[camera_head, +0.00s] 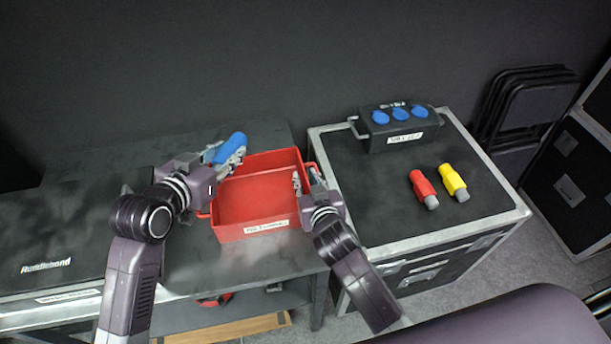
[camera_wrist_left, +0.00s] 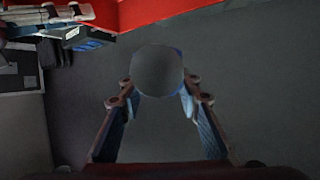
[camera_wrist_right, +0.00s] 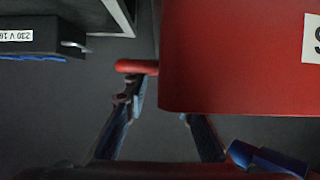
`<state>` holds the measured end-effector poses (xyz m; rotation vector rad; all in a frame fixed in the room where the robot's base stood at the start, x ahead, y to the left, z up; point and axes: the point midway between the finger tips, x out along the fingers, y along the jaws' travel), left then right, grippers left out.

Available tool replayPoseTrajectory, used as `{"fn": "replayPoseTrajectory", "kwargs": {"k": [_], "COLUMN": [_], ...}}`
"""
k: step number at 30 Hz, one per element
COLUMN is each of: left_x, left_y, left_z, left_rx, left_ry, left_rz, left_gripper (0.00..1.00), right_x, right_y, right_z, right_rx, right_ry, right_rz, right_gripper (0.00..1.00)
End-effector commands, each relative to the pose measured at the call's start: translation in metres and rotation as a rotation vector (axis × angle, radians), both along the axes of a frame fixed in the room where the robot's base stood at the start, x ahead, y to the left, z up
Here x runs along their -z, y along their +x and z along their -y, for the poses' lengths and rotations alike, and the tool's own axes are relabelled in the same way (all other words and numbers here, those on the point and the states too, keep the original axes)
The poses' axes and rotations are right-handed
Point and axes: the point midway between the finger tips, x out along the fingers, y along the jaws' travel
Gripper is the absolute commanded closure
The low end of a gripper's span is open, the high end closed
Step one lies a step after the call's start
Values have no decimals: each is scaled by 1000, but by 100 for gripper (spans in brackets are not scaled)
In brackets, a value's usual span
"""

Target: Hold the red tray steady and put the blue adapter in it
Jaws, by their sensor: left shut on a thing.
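The blue adapter (camera_head: 231,147) is in my left gripper (camera_head: 222,160), above the back left part of the red tray. In the left wrist view its round grey end (camera_wrist_left: 158,72) shows between the fingertips. The red tray (camera_head: 262,222) stands on the dark table, with a white label on its front; its visible inside looks empty. My right gripper (camera_head: 306,181) is at the tray's right side. In the right wrist view its fingers are apart, near the red handle (camera_wrist_right: 137,67) and tray wall (camera_wrist_right: 235,60); I see no grip on the handle.
A black case (camera_head: 360,215) with metal edges stands right of the table. It holds a black box (camera_head: 397,128) with blue sockets, a red connector (camera_head: 422,188) and a yellow connector (camera_head: 453,182). A black case top (camera_head: 60,240) lies at left. Folded chairs (camera_head: 525,105) lean at back right.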

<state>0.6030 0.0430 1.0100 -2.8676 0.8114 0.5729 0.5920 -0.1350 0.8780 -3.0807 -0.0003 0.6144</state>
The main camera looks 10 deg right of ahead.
Motion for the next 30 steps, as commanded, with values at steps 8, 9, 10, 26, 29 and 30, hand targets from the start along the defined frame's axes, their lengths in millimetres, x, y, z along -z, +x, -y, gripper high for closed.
{"fn": "replayPoseTrajectory", "kwargs": {"k": [8, 9, 10, 26, 29, 30], "left_x": [-1, -1, -1, -1, -1, -1], "left_y": [0, 0, 0, 0, 0, 0], "left_z": [0, 0, 0, 0, 0, 0], "left_rx": [0, 0, 0, 0, 0, 0], "left_ry": [-2, -2, -2, -2, -2, -2], "left_rz": [3, 3, 3, 3, 3, 3], "left_gripper": [99, 99, 99, 99, 99, 99], "right_x": [4, 4, 4, 4, 4, 4], "right_y": [12, 12, 12, 11, 11, 11], "right_z": [0, 0, 0, 0, 0, 0], "right_rx": [1, 1, 0, 0, 1, 0], "right_ry": [0, 0, 0, 0, 0, 0], "right_rz": [1, 1, 1, 0, 0, 0], "right_gripper": [76, 76, 76, 100, 100, 100]}}
